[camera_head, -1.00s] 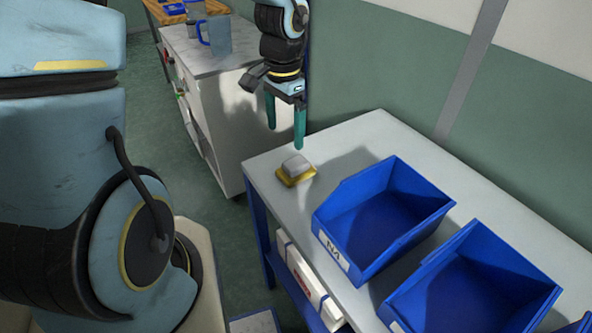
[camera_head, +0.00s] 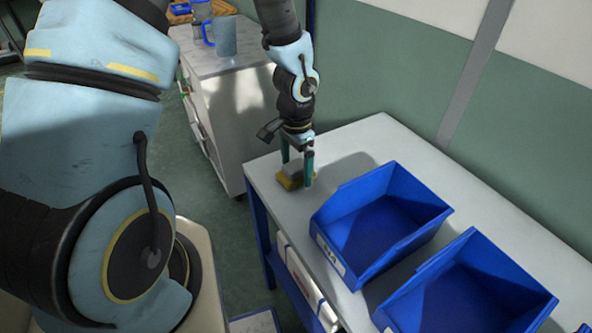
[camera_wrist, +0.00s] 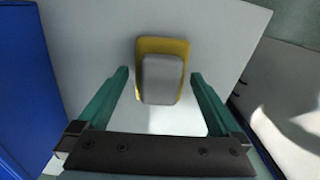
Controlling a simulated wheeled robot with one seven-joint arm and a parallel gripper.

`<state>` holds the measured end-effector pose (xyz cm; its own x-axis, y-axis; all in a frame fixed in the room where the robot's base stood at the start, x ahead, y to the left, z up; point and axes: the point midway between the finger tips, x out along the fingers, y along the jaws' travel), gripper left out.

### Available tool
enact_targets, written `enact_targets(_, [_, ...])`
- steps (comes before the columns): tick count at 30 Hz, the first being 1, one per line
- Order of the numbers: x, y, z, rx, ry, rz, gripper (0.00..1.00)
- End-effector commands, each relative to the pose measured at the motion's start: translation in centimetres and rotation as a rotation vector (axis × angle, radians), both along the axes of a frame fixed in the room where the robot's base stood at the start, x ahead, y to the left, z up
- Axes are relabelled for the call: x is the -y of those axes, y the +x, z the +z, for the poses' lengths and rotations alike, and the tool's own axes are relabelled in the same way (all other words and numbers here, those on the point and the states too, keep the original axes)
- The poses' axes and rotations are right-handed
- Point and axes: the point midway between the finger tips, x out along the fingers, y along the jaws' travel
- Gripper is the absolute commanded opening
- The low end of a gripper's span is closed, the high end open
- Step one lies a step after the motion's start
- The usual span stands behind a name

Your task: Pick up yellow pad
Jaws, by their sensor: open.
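The yellow pad (camera_head: 285,184) lies on the light table near its left corner, with a grey block on top of it. In the wrist view the yellow pad (camera_wrist: 183,48) shows as a rim around the grey block (camera_wrist: 162,80). My gripper (camera_head: 297,180) is low over the table at the pad, pointing down. In the wrist view my gripper (camera_wrist: 159,75) is open, with one green finger on each side of the pad and block. Gaps show between the fingers and the block; nothing is held.
A blue bin (camera_head: 380,222) stands on the table (camera_head: 375,135) to the right of the pad, with a second blue bin (camera_head: 470,290) nearer. A white cabinet (camera_head: 235,110) with a jug (camera_head: 225,38) stands behind left.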

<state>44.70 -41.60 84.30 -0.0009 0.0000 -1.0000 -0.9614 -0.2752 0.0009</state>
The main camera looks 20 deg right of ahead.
Motion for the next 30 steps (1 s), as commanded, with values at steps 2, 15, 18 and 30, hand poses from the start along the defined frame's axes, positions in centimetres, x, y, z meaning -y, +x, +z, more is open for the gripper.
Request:
enact_targets(2, [-0.06,0.00,-0.58,-0.001,0.002,0.000,1.00])
enact_targets(15, [-0.03,0.04,-0.85,0.001,0.000,0.001,0.82])
enact_targets(18, [-0.03,0.04,-0.84,0.001,0.000,0.001,0.71])
enact_targets(30, [-0.03,0.04,-0.83,0.001,0.000,0.001,0.26])
